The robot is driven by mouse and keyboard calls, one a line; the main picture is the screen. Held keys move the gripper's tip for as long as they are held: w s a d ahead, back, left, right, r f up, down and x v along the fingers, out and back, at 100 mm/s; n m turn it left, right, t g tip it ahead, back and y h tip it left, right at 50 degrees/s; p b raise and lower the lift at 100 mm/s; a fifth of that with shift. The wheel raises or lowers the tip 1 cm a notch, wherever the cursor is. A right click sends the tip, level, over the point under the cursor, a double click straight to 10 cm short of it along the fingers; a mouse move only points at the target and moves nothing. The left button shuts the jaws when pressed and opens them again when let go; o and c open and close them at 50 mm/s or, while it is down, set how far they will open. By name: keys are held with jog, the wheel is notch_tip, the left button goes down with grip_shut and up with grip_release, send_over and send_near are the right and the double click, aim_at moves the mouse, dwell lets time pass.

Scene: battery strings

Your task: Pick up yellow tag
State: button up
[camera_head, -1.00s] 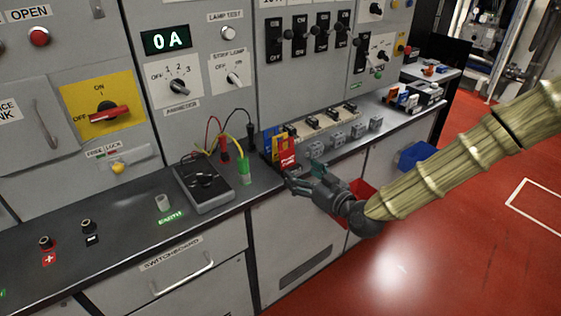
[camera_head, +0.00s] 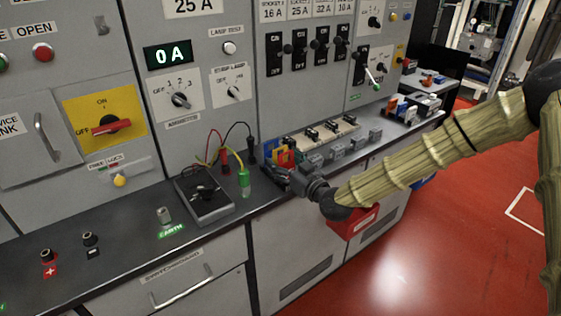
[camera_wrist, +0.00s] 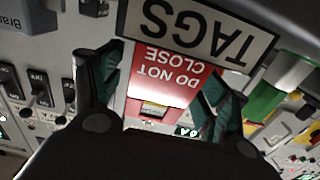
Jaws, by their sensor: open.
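The yellow tag (camera_head: 285,157) stands with red and blue tags in a small rack on the grey bench, partly hidden by my gripper. My gripper (camera_head: 279,172) is at the front of this rack, its fingers close to the tags. In the wrist view my gripper (camera_wrist: 164,76) is open, with a dark green-padded finger on each side. A red "DO NOT CLOSE" tag (camera_wrist: 167,72) shows between the fingers, behind a white "TAGS" plate (camera_wrist: 200,28). I cannot make out the yellow tag's body in the wrist view, nor any contact.
A black meter (camera_head: 204,194) with coloured leads and a green clip (camera_head: 244,178) stand left of the rack. Breaker blocks (camera_head: 325,132) stand to its right. The switchboard panel rises behind. A red bin (camera_head: 352,222) hangs below the bench edge.

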jog(key=shift+x, duration=0.9)
jog(key=c, duration=1)
jog(key=shift+r, duration=0.1)
jog(key=shift+c, duration=0.2)
jog(key=shift+r+b, duration=0.65)
jog(key=shift+r, duration=4.25)
